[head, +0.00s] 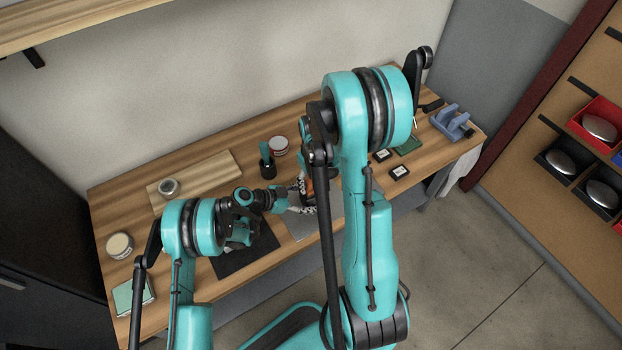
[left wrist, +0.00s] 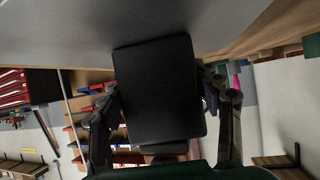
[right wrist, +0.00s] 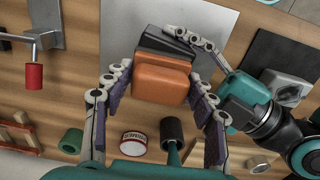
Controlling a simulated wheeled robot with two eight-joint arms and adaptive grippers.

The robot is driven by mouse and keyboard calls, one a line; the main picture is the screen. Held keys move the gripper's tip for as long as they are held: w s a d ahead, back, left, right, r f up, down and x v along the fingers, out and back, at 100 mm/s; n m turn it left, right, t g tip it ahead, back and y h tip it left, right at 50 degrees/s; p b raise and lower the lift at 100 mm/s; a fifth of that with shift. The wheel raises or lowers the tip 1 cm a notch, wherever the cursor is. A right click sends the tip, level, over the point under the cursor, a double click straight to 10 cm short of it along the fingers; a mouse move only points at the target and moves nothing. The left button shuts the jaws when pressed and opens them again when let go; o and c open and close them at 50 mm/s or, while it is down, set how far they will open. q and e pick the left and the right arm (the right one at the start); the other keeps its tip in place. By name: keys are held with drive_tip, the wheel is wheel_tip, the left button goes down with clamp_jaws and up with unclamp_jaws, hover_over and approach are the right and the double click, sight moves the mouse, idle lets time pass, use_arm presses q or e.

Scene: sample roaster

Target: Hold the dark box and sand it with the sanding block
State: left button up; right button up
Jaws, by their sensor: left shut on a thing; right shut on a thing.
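The dark box (left wrist: 158,90) is a flat black block between the fingers of my left gripper (left wrist: 165,110), which is shut on it. The orange sanding block (right wrist: 160,78) sits between the fingers of my right gripper (right wrist: 160,105), which is shut on it. In the right wrist view the dark box (right wrist: 165,42) lies right against the far side of the sanding block; whether they touch all along is hidden. In the head view the sanding block (head: 308,188) shows as a small orange patch over the table, and my arms hide most of the dark box.
On the wooden table (head: 215,130) are a dark mat (head: 240,262), a grey sheet (right wrist: 190,25), a red-and-white tin (head: 279,145), a black holder (head: 267,168), a pale board (head: 215,172) and a blue-grey stand (head: 452,122). The table's back left is mostly clear.

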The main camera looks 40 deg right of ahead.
drive_tip(key=shift+s, duration=0.7)
drive_tip(key=shift+w, duration=1.55)
drive_tip(key=shift+s+f, duration=0.15)
drive_tip(key=shift+s, duration=1.4)
drive_tip(key=shift+w, duration=1.55)
drive_tip(key=shift+s, duration=0.8)
drive_tip(key=shift+r, duration=2.5)
use_arm(q)
drive_tip(key=o, duration=1.5)
drive_tip(key=shift+c, duration=0.2)
